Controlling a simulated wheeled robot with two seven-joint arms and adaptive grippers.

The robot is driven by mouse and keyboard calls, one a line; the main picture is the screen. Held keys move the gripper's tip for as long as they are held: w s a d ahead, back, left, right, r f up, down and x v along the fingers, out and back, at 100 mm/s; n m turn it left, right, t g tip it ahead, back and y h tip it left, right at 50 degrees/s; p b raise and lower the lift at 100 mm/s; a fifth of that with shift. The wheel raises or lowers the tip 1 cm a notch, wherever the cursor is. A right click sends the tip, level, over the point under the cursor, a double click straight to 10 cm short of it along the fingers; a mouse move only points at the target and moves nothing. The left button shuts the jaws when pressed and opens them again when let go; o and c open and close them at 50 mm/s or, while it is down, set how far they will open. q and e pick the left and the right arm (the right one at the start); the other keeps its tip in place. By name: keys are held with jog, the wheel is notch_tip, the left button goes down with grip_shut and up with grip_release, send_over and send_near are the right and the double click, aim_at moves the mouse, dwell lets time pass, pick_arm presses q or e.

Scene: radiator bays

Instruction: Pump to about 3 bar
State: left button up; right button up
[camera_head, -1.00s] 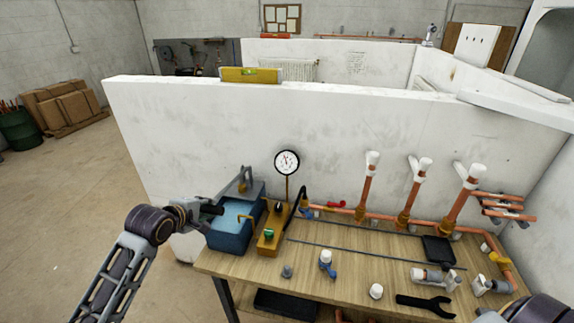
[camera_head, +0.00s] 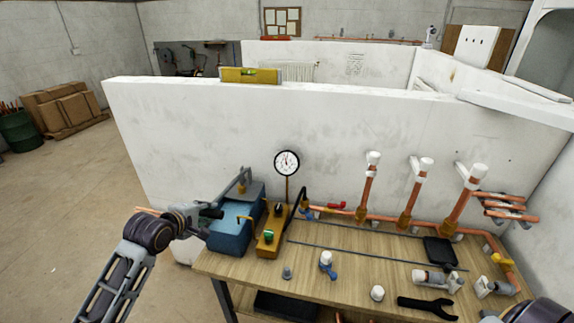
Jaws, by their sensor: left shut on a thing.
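The blue test pump (camera_head: 232,236) stands at the left end of the wooden bench, with a grey lever (camera_head: 228,196) sloping down to the left from its upright. My left gripper (camera_head: 208,213) is shut on the dark end of that lever, at the pump's left side. A round white pressure gauge (camera_head: 287,163) stands on a thin stem behind the pump. Its needle points roughly upward; the figures are too small to read. A brass block (camera_head: 268,243) with a green knob and a black knob sits beside the pump. My right gripper is out of view; only part of my right arm shows.
Copper pipes with white caps (camera_head: 420,166) rise along the bench's back. A black spanner (camera_head: 427,307), a white cap (camera_head: 377,293) and valve fittings (camera_head: 437,279) lie at the front right. A white wall (camera_head: 200,130) with a yellow level (camera_head: 250,75) stands behind.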

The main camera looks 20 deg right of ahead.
pick_arm(q)
jog(key=shift+t+h, duration=0.4)
jog(key=shift+t, duration=0.2)
jog(key=shift+s+a+f+b, duration=0.1)
jog(key=shift+f+b, duration=0.9)
jog(key=shift+f, duration=0.1)
jog(key=shift+s+f+b, duration=0.1)
jog(key=shift+f+b, duration=0.85)
jog(key=shift+f, duration=0.15)
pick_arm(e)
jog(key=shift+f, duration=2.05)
pick_arm(q)
jog(key=shift+f, duration=0.2)
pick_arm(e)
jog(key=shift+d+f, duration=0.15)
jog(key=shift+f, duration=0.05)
pick_arm(q)
jog(key=shift+w+r+g+y+p, duration=0.1)
jog(key=shift+r+g+y+p, duration=0.25)
jog(key=shift+r+p, duration=2)
jog(key=shift+g+p, duration=0.25)
jog(key=shift+p, duration=1.3)
jog(key=shift+w+d+r+p, duration=0.2)
jog(key=shift+r+p, duration=0.3)
jog(key=shift+p, duration=0.45)
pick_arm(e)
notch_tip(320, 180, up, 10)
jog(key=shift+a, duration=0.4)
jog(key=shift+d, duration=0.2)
